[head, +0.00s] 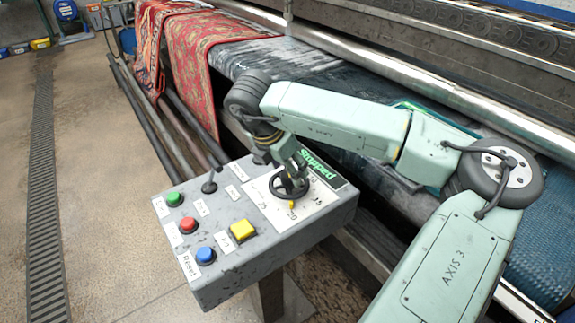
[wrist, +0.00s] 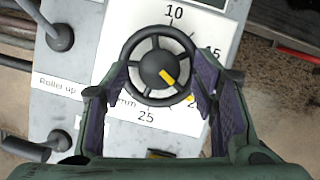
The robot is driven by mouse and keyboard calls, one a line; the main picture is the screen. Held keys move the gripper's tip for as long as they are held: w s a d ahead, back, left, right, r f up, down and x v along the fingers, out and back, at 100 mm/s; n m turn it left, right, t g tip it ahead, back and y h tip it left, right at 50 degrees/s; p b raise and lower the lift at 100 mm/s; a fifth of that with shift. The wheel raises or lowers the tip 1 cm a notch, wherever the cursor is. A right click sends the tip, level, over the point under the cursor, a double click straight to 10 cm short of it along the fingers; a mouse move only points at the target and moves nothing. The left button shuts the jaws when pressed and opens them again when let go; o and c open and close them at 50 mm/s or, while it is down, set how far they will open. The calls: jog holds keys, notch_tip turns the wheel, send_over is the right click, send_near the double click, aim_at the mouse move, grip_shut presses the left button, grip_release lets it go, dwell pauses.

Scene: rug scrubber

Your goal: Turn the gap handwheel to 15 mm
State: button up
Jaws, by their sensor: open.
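The gap handwheel (head: 289,194) is a small black spoked wheel on a white dial plate (head: 258,190) on the grey control box. In the wrist view the handwheel (wrist: 152,68) has a yellow mark on its hub pointing lower right, towards about 20. The dial shows 10 at the top, 15 at the right partly hidden, and 25 at the bottom. My gripper (wrist: 162,82) is open, its fingers on either side of the wheel's near part. I cannot tell whether they touch the rim. In the head view my gripper (head: 290,166) is right over the wheel.
Red patterned rugs (head: 205,55) hang over the machine behind. Open floor lies left.

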jog(key=shift+w+d+f, duration=0.1)
jog(key=shift+w+f, duration=0.05)
jog(key=shift+f, duration=0.4)
jog(key=c, duration=1.2)
jog(key=shift+o, duration=0.2)
jog(key=shift+f+b, duration=0.15)
jog(key=shift+b, duration=0.3)
